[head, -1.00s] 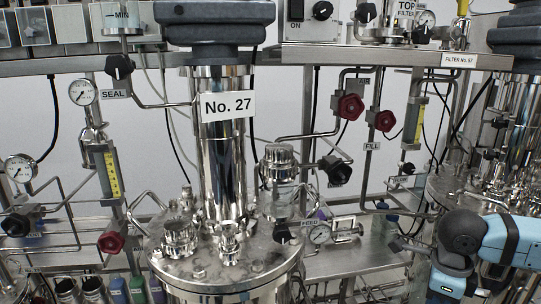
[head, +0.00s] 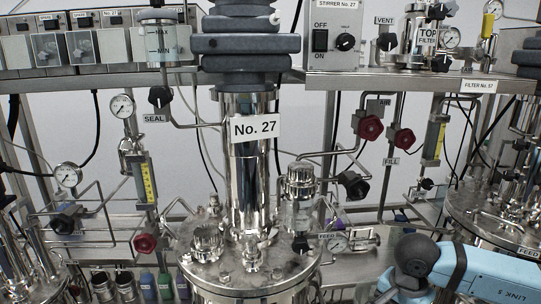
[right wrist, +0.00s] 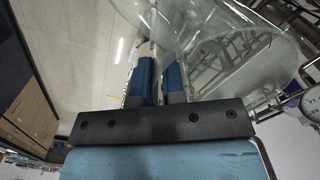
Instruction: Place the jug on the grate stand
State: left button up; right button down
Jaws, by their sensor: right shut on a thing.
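A large clear, see-through vessel, which I take to be the jug (right wrist: 225,38), fills the upper right of the right wrist view. My right gripper (right wrist: 159,72) has its two blue fingers closed on a narrow clear part at the jug's near side, which looks like its handle. The jug's full outline and any contents are hard to make out. In the head view only my right arm shows at the lower right; its gripper and the jug are outside the picture. My left gripper is in neither view. I cannot make out the grate stand in either view.
A steel reactor labelled No. 27 (head: 249,160) stands in the middle, with pipes, valves and gauges around it. A second vessel (head: 490,190) is at the right, near my arm. Several bottles (head: 148,286) stand low at the left. A shelf holds a stirrer box (head: 337,37).

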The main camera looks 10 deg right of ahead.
jog(key=w+a+r+n+p, duration=0.1)
jog(key=w+a+n+p, duration=0.2)
jog(key=a+n, duration=0.6)
jog(key=n, duration=0.3)
jog(key=shift+a+r, duration=0.2)
jog(key=shift+a, duration=0.15)
jog(key=shift+f, duration=0.1)
jog(key=shift+w, duration=0.1)
